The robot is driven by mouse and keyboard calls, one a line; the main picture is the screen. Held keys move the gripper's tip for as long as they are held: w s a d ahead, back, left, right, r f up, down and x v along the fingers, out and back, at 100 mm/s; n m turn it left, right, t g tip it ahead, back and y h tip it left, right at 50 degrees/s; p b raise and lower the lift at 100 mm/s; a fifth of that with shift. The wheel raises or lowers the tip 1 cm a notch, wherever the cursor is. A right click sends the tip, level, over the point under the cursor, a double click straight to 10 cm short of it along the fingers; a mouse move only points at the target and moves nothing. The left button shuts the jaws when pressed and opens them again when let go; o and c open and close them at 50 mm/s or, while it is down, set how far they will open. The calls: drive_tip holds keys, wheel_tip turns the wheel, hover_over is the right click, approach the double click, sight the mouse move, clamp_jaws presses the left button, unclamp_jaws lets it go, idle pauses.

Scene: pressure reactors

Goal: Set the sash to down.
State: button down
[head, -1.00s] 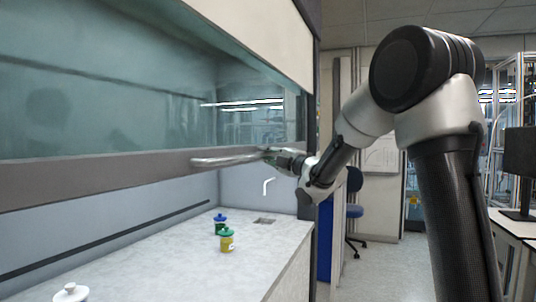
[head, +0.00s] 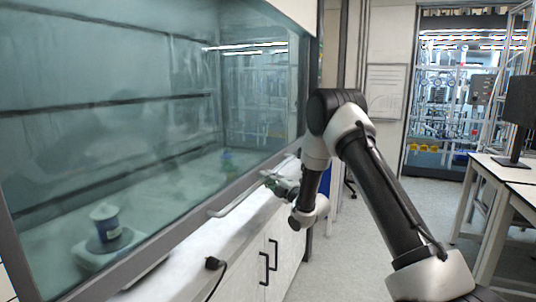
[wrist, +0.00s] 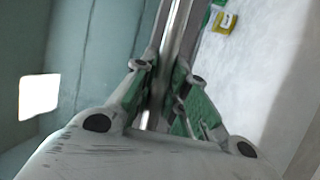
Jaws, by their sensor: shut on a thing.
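The glass sash (head: 150,130) of the fume hood stands low, its grey bottom rail (head: 195,225) close above the front of the worktop. I cannot tell whether a small gap is left under it. A metal bar handle (head: 235,201) runs along the rail, and it also crosses the wrist view (wrist: 178,28). My gripper (head: 276,184) is shut on this handle near its far end. In the wrist view its green fingers (wrist: 163,88) lie on either side of the bar.
A white and blue container (head: 106,222) stands on a white device (head: 92,257) behind the glass. Cabinet doors with black handles (head: 263,268) are below. Benches (head: 500,172) stand at the right, with open floor between.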

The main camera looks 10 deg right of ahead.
wheel_tip(320, 180, down, 10)
idle(0.3)
drive_tip(key=c, duration=1.5)
unclamp_jaws()
drive_tip(key=shift+f, duration=0.2)
drive_tip(key=shift+o, duration=0.4)
drive_tip(key=shift+r, duration=0.15)
drive_tip(key=v, duration=1.2)
